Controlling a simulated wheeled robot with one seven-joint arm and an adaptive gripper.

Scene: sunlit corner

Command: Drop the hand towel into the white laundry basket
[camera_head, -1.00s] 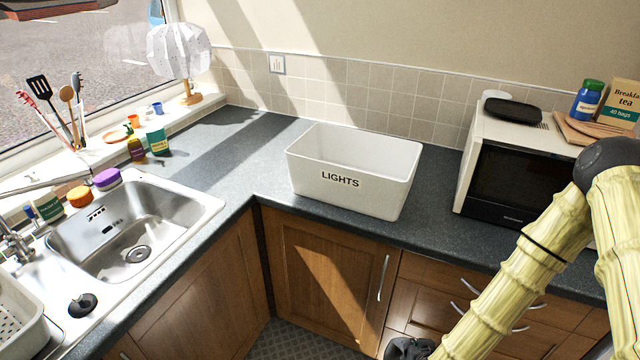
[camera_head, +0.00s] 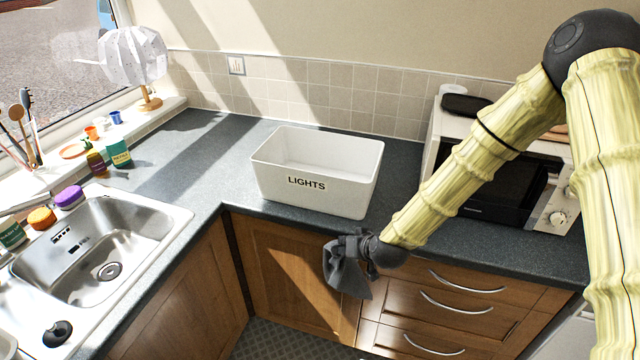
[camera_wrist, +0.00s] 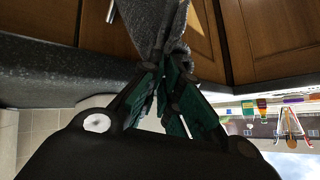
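The white laundry basket (camera_head: 334,194), marked "LIGHTS", stands upright on the dark counter in the corner, and its visible inside looks empty. My gripper (camera_head: 352,246) is in front of the counter edge, below and to the right of the basket. The grey hand towel (camera_head: 347,276) hangs from it in front of the cupboard doors. In the wrist view my gripper (camera_wrist: 172,85) has its fingers closed together on the bunched towel (camera_wrist: 152,28). The towel is outside the basket and apart from it.
The counter (camera_head: 205,160) is clear left of the basket. A microwave (camera_head: 500,190) stands to the right, partly behind my arm. The sink (camera_head: 100,235) and several small bottles lie left. A paper lamp (camera_head: 135,58) stands in the corner by the window.

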